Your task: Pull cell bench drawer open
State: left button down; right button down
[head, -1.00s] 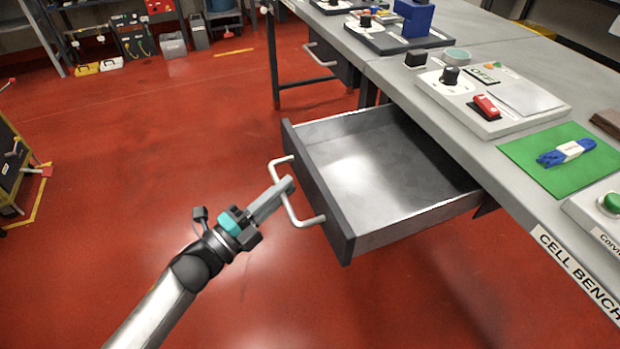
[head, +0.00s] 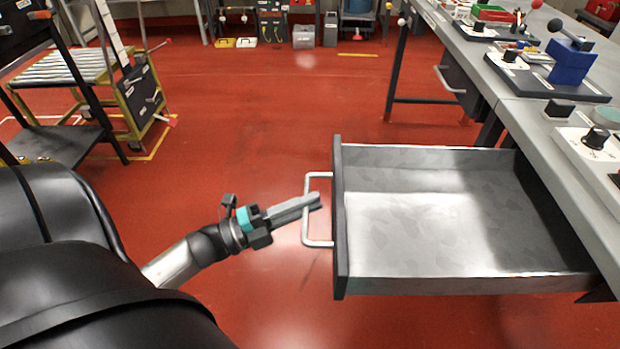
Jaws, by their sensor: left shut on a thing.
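The cell bench drawer (head: 338,260) stands pulled out from under the grey bench (head: 545,125), in the middle right of the head view. Its inside is bare metal and looks empty. A pale bar handle (head: 318,244) is fixed to its dark front. My left gripper (head: 312,201) reaches in from the left and is shut on the handle near its middle. The fingers cover part of the bar. My right gripper is not in view.
The red floor in front of the drawer is clear. A second handle (head: 450,80) shows on another drawer further along. A yellow-framed roller cart (head: 95,70) stands at the upper left. A blue block device (head: 570,62) sits on the bench.

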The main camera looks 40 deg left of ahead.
pick_arm(q)
jog(key=c, duration=0.9)
grip_release()
jog(key=v, duration=1.5)
jog(key=shift+s+a+p, duration=0.1)
jog(key=shift+p, duration=0.25)
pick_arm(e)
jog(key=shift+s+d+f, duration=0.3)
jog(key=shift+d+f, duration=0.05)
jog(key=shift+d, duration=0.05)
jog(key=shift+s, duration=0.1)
